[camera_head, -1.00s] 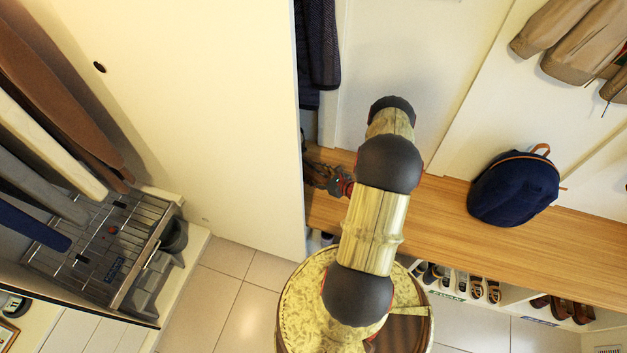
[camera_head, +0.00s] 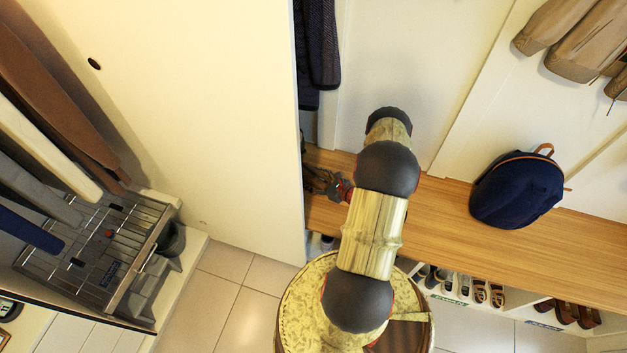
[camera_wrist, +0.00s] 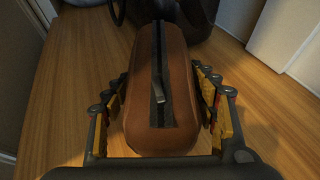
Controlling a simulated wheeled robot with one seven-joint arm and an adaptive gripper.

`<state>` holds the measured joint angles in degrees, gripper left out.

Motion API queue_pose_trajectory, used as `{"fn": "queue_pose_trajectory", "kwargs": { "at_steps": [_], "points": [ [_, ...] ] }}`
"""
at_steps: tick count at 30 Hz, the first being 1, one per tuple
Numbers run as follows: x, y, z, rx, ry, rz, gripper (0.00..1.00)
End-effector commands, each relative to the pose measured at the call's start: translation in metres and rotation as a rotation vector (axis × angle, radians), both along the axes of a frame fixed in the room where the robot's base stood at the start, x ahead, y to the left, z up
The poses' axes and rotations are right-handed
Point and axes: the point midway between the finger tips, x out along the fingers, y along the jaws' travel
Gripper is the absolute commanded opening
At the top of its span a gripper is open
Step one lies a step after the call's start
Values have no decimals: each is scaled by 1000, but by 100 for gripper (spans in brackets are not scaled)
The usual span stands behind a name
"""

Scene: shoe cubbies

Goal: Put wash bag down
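The wash bag (camera_wrist: 160,95) is brown with a black zip strip and a pull tab along its top. In the wrist view it lies lengthwise between the two fingers of my gripper (camera_wrist: 161,85), over the wooden bench. The fingertips are close to both sides of the bag; whether they press on it is not clear. The bag's underside is hidden, so contact with the bench cannot be confirmed. In the head view my gripper (camera_head: 338,190) is low at the bench's left end, partly behind my arm, and the bag cannot be made out.
The wooden bench (camera_head: 450,215) runs right, with a navy backpack (camera_head: 518,188) on it. A dark item (camera_wrist: 185,12) stands just beyond the wash bag. A white panel (camera_head: 210,120) borders the left end. Shoes (camera_head: 465,285) fill cubbies below. The bench between arm and backpack is clear.

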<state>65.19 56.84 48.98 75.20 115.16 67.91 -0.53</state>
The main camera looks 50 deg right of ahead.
Motion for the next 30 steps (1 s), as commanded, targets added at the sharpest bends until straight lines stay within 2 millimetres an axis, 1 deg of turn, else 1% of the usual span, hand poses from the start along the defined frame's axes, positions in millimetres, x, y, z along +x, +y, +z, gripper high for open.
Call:
{"fn": "queue_pose_trajectory", "kwargs": {
  "at_steps": [1, 5, 13, 17, 20, 30],
  "points": [
    [0, 0, 0, 0, 0, 0, 63],
    [0, 0, 0, 0, 0, 0, 70],
    [0, 0, 0, 0, 0, 0, 70],
    [0, 0, 5, 0, 0, 0, 70],
    [-13, -2, 10, 0, 0, -4, 70],
    [-77, -2, 37, 1, 0, -6, 70]
  ]
}}
